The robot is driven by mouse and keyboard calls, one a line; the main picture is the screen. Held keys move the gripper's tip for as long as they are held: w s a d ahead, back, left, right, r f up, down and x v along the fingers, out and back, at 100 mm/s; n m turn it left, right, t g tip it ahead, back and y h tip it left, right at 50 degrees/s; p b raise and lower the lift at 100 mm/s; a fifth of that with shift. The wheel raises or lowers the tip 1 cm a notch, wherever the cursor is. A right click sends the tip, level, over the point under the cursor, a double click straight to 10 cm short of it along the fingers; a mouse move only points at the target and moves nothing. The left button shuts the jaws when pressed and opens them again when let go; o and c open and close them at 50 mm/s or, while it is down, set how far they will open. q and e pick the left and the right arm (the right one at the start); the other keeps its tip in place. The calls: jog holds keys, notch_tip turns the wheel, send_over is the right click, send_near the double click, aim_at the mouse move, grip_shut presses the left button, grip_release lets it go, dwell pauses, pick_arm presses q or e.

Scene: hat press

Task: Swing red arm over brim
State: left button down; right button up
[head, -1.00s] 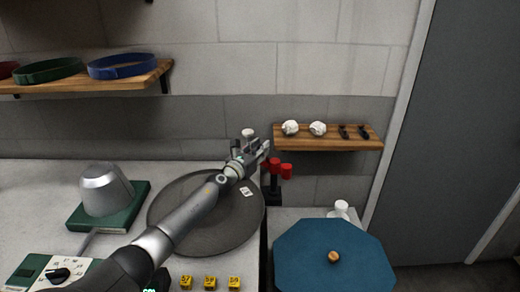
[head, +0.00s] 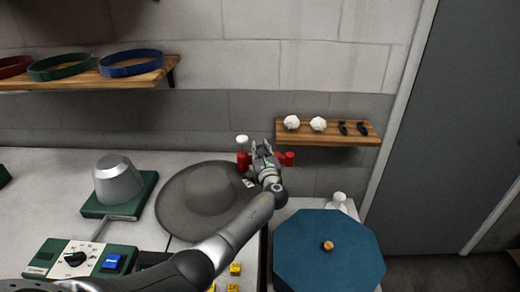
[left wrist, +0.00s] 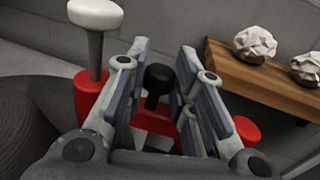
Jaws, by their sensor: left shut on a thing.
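The grey hat (head: 205,190) lies with its wide brim flat on the bench, a white tag on the brim's right side. The red arm (head: 243,161) stands at the brim's far right edge, with a white-topped knob (head: 242,139) on its left end and a red end (head: 289,158) at right. My left gripper (head: 263,152) is at the arm's middle. In the left wrist view its fingers (left wrist: 160,78) flank a black knob (left wrist: 157,80) on the red arm and are shut on it. The gripper hides part of the arm. My right gripper is not in view.
A wooden shelf (head: 335,142) with white lumps and black pieces is close at right. A blue octagonal top (head: 325,255) stands at front right. A metal block on a green base (head: 120,205) and a control box (head: 80,262) are at left.

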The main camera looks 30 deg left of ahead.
pick_arm(q)
jog(key=shift+s+d+r+n+g+y+b, duration=0.15)
jog(key=shift+d+n+g+y+b, duration=0.1)
jog(key=shift+n+g+y+b, duration=0.4)
jog(key=shift+s+d+f+n+g+y+b, duration=0.1)
jog(key=shift+s+d+n+g+y+b, duration=0.1)
jog(key=shift+n+g+y+b, duration=0.4)
jog(key=shift+s+d+r+n+g+y+b, duration=0.1)
jog(key=shift+d+n+g+y+b, duration=0.15)
jog(key=shift+n+g+y+b, duration=0.4)
jog(key=c, duration=1.2)
grip_release()
jog(key=shift+c, duration=0.2)
